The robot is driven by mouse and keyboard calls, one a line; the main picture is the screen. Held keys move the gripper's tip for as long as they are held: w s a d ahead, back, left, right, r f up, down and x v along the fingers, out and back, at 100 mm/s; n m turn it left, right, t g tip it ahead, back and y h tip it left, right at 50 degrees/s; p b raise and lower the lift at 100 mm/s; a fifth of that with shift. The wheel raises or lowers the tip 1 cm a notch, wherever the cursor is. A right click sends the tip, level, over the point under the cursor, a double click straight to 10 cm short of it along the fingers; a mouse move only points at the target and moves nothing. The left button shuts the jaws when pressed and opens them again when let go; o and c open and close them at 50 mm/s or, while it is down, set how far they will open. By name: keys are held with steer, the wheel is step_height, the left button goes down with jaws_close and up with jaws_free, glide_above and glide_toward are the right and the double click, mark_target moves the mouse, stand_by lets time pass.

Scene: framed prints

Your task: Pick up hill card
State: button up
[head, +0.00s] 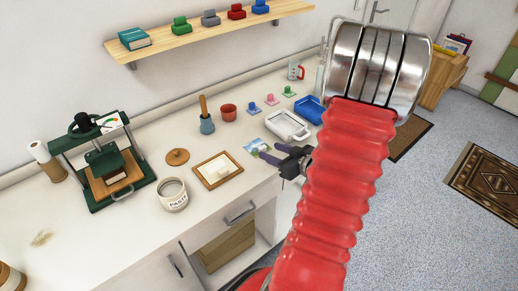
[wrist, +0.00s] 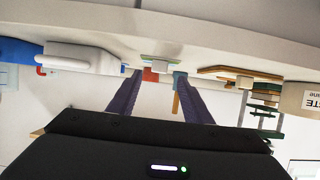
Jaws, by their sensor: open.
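The hill card (head: 254,145), a small picture with blue sky and green, lies on the white counter near its front edge, left of the white tray. My gripper (head: 268,151) is open and empty, with dark purple fingers at the card's near right side, partly covering it. In the wrist view, which looks upside down, a thin green-edged piece that seems to be the card (wrist: 160,58) shows edge-on. It appears just beyond and between my open fingertips (wrist: 158,74). I cannot tell whether the fingers touch it.
The white tray (head: 287,126) and blue tray (head: 309,111) stand right of the card. A green press (head: 106,165) is far left.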

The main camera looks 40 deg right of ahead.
mark_target(264, 148)
steer(key=shift+x, duration=2.6)
steer(key=shift+d+f, duration=0.1)
steer(key=shift+s, duration=0.1)
steer(key=c, duration=1.1)
steer(key=shift+c, duration=0.2)
step_height(264, 148, up, 10)
